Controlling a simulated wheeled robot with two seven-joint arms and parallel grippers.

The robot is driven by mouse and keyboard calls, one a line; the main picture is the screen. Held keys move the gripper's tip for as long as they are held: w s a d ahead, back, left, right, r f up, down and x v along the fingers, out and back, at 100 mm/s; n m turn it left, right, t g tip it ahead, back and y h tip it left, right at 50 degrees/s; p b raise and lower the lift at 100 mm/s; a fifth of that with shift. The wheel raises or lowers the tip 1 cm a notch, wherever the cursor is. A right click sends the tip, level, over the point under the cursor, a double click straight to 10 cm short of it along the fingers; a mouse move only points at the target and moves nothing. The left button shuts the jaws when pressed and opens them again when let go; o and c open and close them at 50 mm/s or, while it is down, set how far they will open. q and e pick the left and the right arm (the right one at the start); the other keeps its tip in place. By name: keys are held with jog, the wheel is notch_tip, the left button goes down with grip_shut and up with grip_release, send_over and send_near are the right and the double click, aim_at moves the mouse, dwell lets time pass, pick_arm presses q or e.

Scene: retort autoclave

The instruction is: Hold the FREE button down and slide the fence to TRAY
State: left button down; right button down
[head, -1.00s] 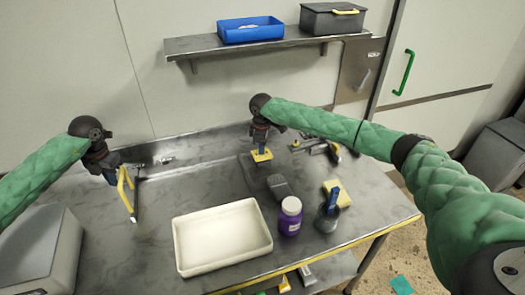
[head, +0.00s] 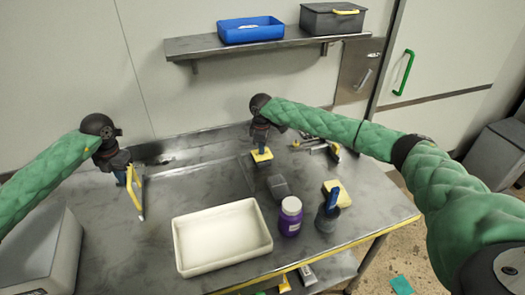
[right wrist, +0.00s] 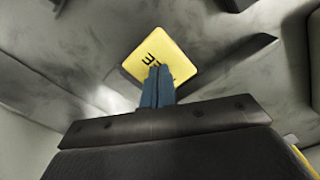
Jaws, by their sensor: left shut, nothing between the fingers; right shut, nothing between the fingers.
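The fence, a slim upright frame with a yellow edge (head: 137,192), stands on the left part of the steel table. My left gripper (head: 122,179) is shut and empty, close against the fence's left side. A yellow square plate (head: 262,156), likely the FREE button, is near the back middle; it also shows in the right wrist view (right wrist: 181,62) with dark letters partly covered. My right gripper (head: 260,144) is shut, its blue fingertips (right wrist: 158,80) over the plate and seemingly touching it. Whether the plate is pressed down cannot be told. No TRAY mark is readable.
A white tray (head: 222,269) is at the front middle. A grey box (head: 40,255) stands front left. Table between fence and plate looks clear.

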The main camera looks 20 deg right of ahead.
jog(key=shift+f, duration=0.1)
pick_arm(q)
jog(key=d, duration=0.8)
jog(key=shift+s+d, duration=0.15)
jog(key=shift+d, duration=0.05)
dwell(1.6)
jog(key=shift+a, duration=1.25)
